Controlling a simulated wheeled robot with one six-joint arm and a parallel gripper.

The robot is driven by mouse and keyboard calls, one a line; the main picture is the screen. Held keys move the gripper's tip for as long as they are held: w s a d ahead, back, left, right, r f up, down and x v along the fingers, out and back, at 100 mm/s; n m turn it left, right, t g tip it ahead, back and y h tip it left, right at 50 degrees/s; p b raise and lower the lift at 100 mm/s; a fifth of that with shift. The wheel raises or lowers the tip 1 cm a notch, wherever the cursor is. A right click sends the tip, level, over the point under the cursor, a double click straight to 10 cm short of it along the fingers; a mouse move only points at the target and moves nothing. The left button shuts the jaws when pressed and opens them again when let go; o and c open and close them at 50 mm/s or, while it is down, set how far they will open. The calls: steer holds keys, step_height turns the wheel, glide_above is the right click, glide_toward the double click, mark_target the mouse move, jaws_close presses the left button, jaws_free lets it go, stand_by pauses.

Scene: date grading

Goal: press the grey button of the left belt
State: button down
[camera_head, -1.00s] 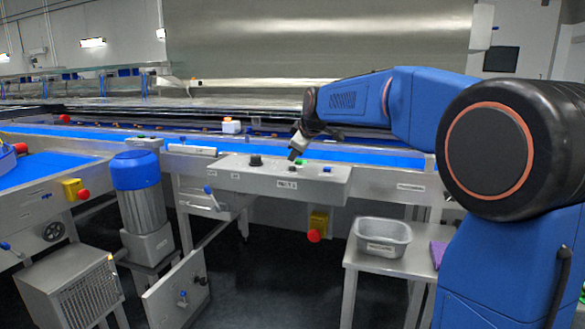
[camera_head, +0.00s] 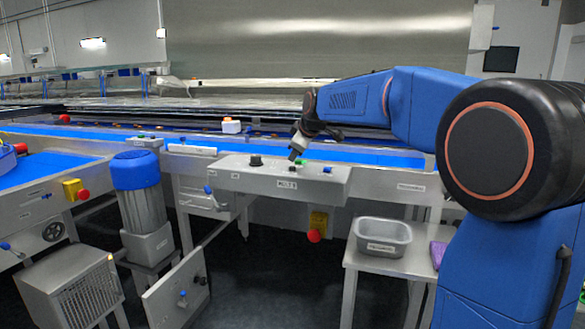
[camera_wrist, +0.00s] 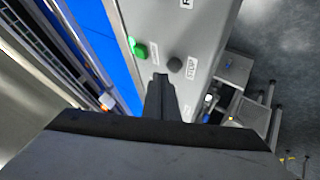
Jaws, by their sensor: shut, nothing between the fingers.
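A grey control box (camera_head: 230,177) stands at the front of the blue belt in the middle of the head view. My gripper (camera_head: 293,156) is shut and empty, pointing down over the right half of its top. In the wrist view the shut fingers (camera_wrist: 161,82) end near a round dark grey button (camera_wrist: 175,65), which lies just right of and beyond the tips. A green button (camera_wrist: 139,50) lies to the left of it. Whether the fingertips touch the box cannot be told. Which belt the grey button belongs to cannot be read.
A black knob (camera_head: 255,160) stands on the box, left of my gripper. A red emergency button (camera_head: 314,236) is below the box. A blue-capped motor (camera_head: 137,170) stands to the left, and a metal tin (camera_head: 383,229) on a side table to the right.

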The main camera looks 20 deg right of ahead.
mark_target(294, 167)
steer(key=shift+f, duration=0.1)
steer(key=shift+f, duration=0.3)
steer(key=shift+f, duration=0.45)
stand_by(1.0)
steer(key=shift+r, duration=0.9)
steer(key=shift+r, duration=2.5)
steer(key=shift+s, duration=0.1)
